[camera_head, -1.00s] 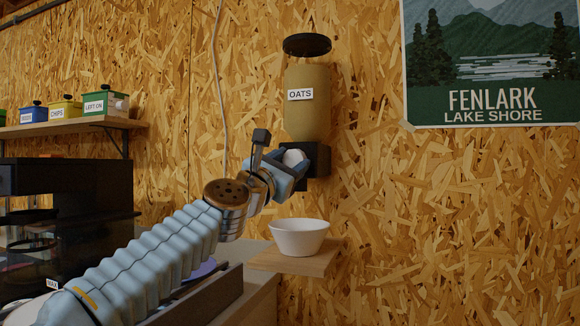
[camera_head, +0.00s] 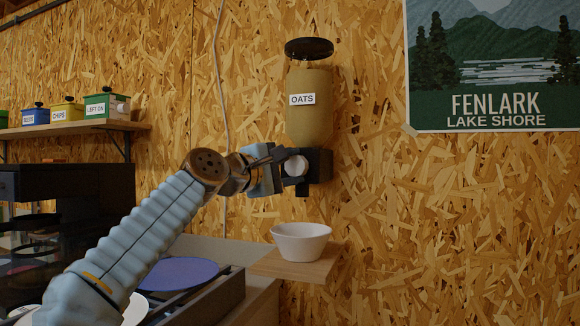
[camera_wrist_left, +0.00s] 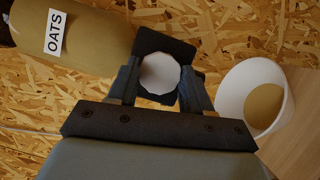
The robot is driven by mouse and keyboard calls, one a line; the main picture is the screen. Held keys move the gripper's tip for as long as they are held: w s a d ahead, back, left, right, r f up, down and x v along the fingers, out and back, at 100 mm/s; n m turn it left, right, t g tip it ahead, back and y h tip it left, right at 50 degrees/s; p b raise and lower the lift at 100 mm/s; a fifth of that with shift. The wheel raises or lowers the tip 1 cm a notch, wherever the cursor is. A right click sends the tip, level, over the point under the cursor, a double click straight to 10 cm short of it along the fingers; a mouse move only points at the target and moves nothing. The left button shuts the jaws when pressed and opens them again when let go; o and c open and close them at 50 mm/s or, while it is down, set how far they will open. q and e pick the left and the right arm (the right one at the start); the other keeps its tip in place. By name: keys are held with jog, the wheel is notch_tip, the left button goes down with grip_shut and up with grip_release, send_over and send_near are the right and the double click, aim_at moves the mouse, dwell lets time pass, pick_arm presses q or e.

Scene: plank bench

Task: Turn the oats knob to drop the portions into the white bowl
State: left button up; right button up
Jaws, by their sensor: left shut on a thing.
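The oats dispenser (camera_head: 308,118) hangs on the wall, with a tan filled container, a dark lid and an "OATS" label. Its white round knob (camera_head: 295,166) sits on the dark block below. My left gripper (camera_head: 289,171) is shut on the knob, one finger on each side, as the left wrist view shows for the knob (camera_wrist_left: 159,74). The white bowl (camera_head: 300,241) stands upright below the dispenser. In the left wrist view the bowl (camera_wrist_left: 231,95) has a tan layer inside. My right gripper is out of view.
The bowl rests on a small wooden shelf (camera_head: 290,268). A blue plate (camera_head: 178,273) lies at the lower left, behind my left arm. Labelled boxes (camera_head: 105,106) stand on a wall shelf at the left. A poster (camera_head: 490,70) hangs at the right.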

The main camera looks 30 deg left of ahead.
pick_arm(q)
jog(key=m+g, duration=0.1)
jog(key=m, duration=0.1)
jog(key=m+g, duration=0.1)
jog(key=m, duration=0.2)
jog(key=shift+y, duration=0.3)
dwell(0.4)
jog(key=o, duration=1)
jog(key=shift+o, duration=0.2)
jog(key=shift+r, duration=0.1)
jog(key=s+a+r+b, duration=0.1)
jog(key=s, duration=1.2)
jog(key=shift+s+a+r+b, duration=0.25)
jog(key=shift+a+r+b, duration=0.1)
jog(key=shift+a, duration=0.05)
